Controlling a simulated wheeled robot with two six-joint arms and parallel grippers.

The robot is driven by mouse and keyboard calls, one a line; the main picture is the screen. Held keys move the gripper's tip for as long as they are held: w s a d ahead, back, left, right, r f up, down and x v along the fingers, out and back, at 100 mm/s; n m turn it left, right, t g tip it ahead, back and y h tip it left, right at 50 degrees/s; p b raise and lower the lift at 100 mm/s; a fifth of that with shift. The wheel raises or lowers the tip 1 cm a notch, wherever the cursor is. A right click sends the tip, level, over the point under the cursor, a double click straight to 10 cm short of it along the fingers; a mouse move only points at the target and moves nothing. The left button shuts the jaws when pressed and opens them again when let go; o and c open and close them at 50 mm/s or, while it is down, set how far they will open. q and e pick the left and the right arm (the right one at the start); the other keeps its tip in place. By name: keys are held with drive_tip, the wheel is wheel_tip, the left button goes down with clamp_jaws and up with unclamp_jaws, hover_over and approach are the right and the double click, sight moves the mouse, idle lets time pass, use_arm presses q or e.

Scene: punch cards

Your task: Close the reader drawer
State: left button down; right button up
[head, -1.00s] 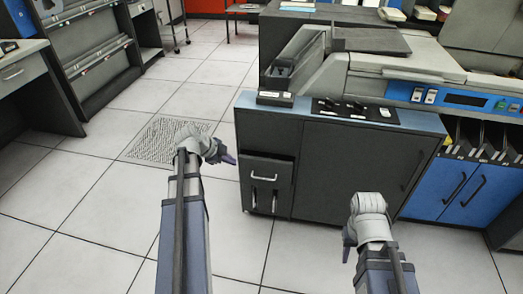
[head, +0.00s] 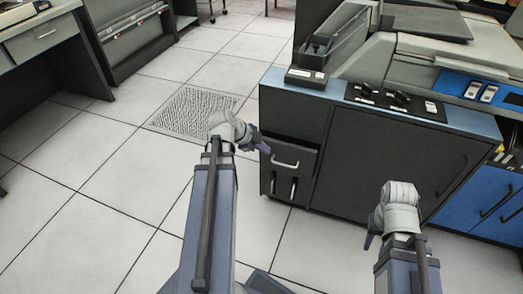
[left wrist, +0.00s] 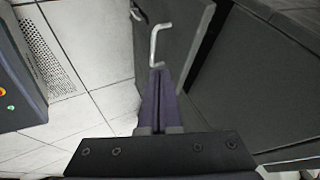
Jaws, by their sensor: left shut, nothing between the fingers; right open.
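The reader drawer (head: 300,152) is a dark front with a pale bar handle (head: 285,163), low at the left end of the dark cabinet. Its front seems to stand out a little from the cabinet; how far is hard to tell. My left gripper (head: 261,147) is shut and empty, with its tips just left of the drawer front. In the left wrist view, the closed fingers (left wrist: 158,82) point at the handle (left wrist: 155,42) and overlap its lower end; contact cannot be told. My right gripper (head: 370,241) is open and empty, in front of the cabinet's wide door.
The cabinet (head: 390,165) carries a blue-grey top with switches. Blue cabinet doors (head: 478,205) stand at the right. A perforated floor tile (head: 193,112) lies beyond my left arm. A desk (head: 50,50) stands at the far left. The tiled floor left of the drawer is clear.

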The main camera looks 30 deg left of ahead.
sight(282, 150)
use_arm(q)
drive_tip(key=w+f+b, duration=0.1)
drive_tip(key=w, duration=0.1)
drive_tip(key=w+f+b, duration=0.1)
drive_tip(key=w+f, duration=0.1)
drive_tip(key=w+f+b, duration=0.1)
drive_tip(key=shift+w+d+f, duration=0.15)
drive_tip(key=shift+w+d, duration=0.15)
drive_tip(key=shift+w, duration=0.1)
drive_tip(key=shift+w+a, duration=0.1)
drive_tip(key=shift+w, duration=0.4)
